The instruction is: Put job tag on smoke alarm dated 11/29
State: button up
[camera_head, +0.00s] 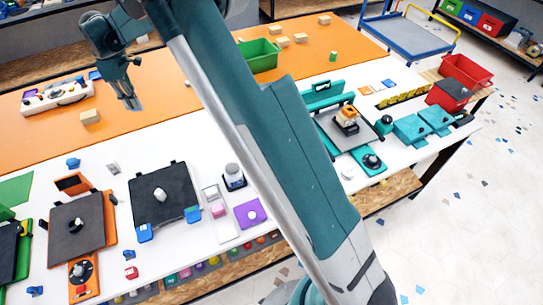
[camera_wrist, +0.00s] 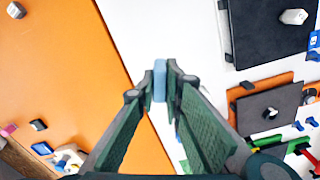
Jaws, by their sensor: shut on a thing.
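My gripper (camera_wrist: 161,82) is shut on a small light-blue piece (camera_wrist: 160,80), gripped upright between its fingertips; I cannot tell if it is the job tag. In the head view my gripper (camera_head: 132,104) points down over the orange mat near its border with the white table. Small whitish objects, possibly smoke alarms, sit on a black plate (camera_head: 150,186) and a dark grey plate (camera_head: 75,230); the objects are a white one (camera_head: 161,194) and another white one (camera_head: 82,218). Both plates also show at right in the wrist view. No date is readable.
A teal printer (camera_head: 325,92) stands right of my arm. A wooden block (camera_head: 90,117) and white tool holder (camera_head: 58,97) lie on the orange mat (camera_head: 35,135). A green bin (camera_head: 262,58) stands behind. Small blue and red pieces are scattered on the white table (camera_head: 115,150).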

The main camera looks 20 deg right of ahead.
jog(key=s+d+r+m, duration=0.1)
jog(key=s+d+m, duration=0.25)
jog(key=d, duration=1.45)
jog(key=s+d+r+m, duration=0.15)
jog(key=s+d, duration=0.35)
jog(key=d, duration=1.4)
jog(key=s+d+m, duration=0.4)
jog(key=s+d, duration=1)
jog(key=d, duration=0.4)
jog(key=s+d+f+m, duration=0.15)
jog(key=s+d, duration=0.25)
jog(key=s, duration=0.5)
jog(key=s+d+f+m, duration=0.15)
jog(key=s+d, duration=0.35)
jog(key=s, duration=0.5)
jog(key=s+d+m, duration=0.2)
jog(key=s+d, duration=0.2)
jog(key=s, duration=0.5)
jog(key=shift+s+f+p, duration=0.15)
jog(key=shift+f+p, duration=0.3)
jog(key=shift+f, duration=2.2)
jog(key=shift+f, duration=0.15)
jog(key=shift+f+b, duration=0.45)
jog(key=shift+f, duration=2.35)
